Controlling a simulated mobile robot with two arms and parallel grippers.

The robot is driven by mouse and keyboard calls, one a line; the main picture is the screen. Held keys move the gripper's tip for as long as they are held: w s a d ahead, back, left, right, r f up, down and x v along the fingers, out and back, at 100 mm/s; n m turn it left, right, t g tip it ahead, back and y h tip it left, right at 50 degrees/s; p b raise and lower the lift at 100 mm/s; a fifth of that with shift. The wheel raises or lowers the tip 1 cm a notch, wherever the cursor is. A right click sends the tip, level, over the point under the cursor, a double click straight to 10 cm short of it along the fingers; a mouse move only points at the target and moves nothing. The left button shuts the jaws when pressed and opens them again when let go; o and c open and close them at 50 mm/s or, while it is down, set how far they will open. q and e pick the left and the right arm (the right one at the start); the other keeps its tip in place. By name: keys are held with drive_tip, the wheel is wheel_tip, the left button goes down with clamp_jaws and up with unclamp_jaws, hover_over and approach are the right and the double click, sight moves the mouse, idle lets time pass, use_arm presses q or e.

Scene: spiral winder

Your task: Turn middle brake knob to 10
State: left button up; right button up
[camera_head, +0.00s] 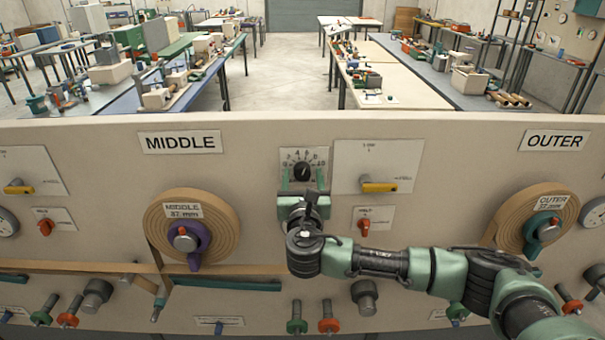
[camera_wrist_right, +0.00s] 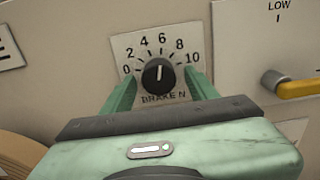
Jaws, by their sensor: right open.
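The brake knob (camera_wrist_right: 158,75) is a round black knob on a white dial plate marked 0 to 10 and labelled BRAKE N. In the right wrist view its white pointer line points up, roughly toward 6. The knob also shows in the head view (camera_head: 302,171), right of the MIDDLE sign (camera_head: 180,142). My right gripper (camera_wrist_right: 161,88) is open, with one green finger on each side of the knob. I cannot tell whether the fingers touch it. The same gripper is in front of the dial in the head view (camera_head: 303,185). My left gripper is not in view.
Beside the dial are a yellow lever (camera_head: 380,187) and a red switch knob (camera_head: 363,226). The middle spool (camera_head: 228,226) with a purple lever is at left, the outer spool (camera_head: 513,218) at right. Several knobs line the lower panel.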

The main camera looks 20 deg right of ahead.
clamp_jaws()
idle(0.3)
drive_tip(key=shift+a+f+m+b, duration=0.1)
drive_tip(key=shift+f+m+b, duration=0.15)
drive_tip(key=shift+m+b, duration=0.95)
drive_tip(key=m+b, duration=0.1)
drive_tip(key=m, duration=0.1)
drive_tip(key=shift+m, duration=0.4)
drive_tip(key=m+b, duration=0.1)
drive_tip(key=m, duration=0.1)
drive_tip(key=m+b, duration=0.1)
drive_tip(key=m, duration=0.1)
drive_tip(key=shift+w+a+r+b, duration=0.1)
drive_tip(key=shift+a+r+b, duration=0.05)
drive_tip(key=shift+b, duration=0.2)
drive_tip(key=shift+r+m+b, duration=0.1)
drive_tip(key=shift+m+b, duration=0.4)
drive_tip(key=shift+m, duration=0.8)
